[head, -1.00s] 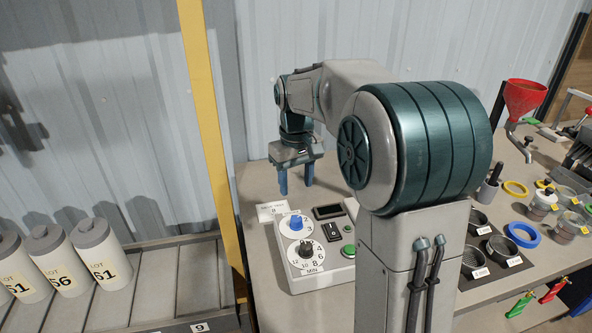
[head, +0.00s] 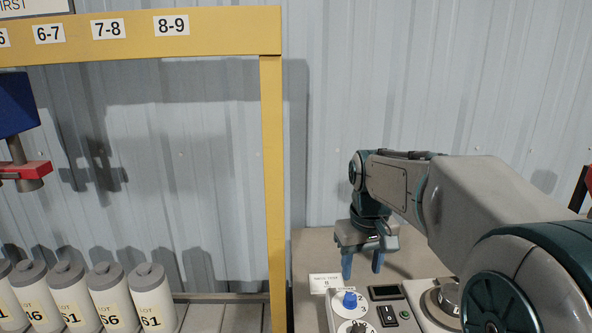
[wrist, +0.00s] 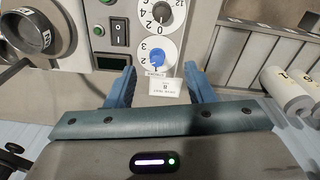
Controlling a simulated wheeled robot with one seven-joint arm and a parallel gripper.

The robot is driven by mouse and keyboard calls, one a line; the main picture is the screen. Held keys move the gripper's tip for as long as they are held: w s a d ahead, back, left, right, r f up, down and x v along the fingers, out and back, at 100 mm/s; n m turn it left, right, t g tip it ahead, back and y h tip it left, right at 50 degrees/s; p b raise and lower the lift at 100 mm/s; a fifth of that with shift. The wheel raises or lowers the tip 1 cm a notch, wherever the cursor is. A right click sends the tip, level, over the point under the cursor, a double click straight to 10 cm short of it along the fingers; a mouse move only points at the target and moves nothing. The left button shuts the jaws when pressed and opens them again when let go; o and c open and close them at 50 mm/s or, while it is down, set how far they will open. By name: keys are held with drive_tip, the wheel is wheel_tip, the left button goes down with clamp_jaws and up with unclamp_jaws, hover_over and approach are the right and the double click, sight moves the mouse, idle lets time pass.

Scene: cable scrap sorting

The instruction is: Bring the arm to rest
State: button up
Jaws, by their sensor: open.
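My gripper (head: 361,266) hangs from my arm over the back of the bench, its two blue fingers pointing down. The fingers are apart with nothing between them. It is above and behind the control box (head: 376,322), which has a blue knob (head: 350,300) and a dark switch. In the wrist view the open fingers (wrist: 160,88) frame a small white label card (wrist: 166,90) lying beyond them, close to the blue knob (wrist: 157,58). No contact between fingers and box shows.
A yellow frame post (head: 273,190) stands left of the bench. Several lot-labelled bottles (head: 108,295) stand on the rack at lower left. A blue and red device (head: 22,165) hangs at the far left. The corrugated wall is behind. A round metal part (head: 447,298) sits right of the box.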

drive_tip(key=s+f+m+t, duration=0.1)
drive_tip(key=s+f, duration=0.2)
drive_tip(key=s, duration=0.5)
drive_tip(key=s+f+m+t, duration=0.1)
drive_tip(key=s+f, duration=0.2)
drive_tip(key=s, duration=0.5)
drive_tip(key=shift+s+f, duration=0.3)
drive_tip(key=shift+s, duration=0.05)
drive_tip(key=shift+a, duration=0.1)
idle(0.4)
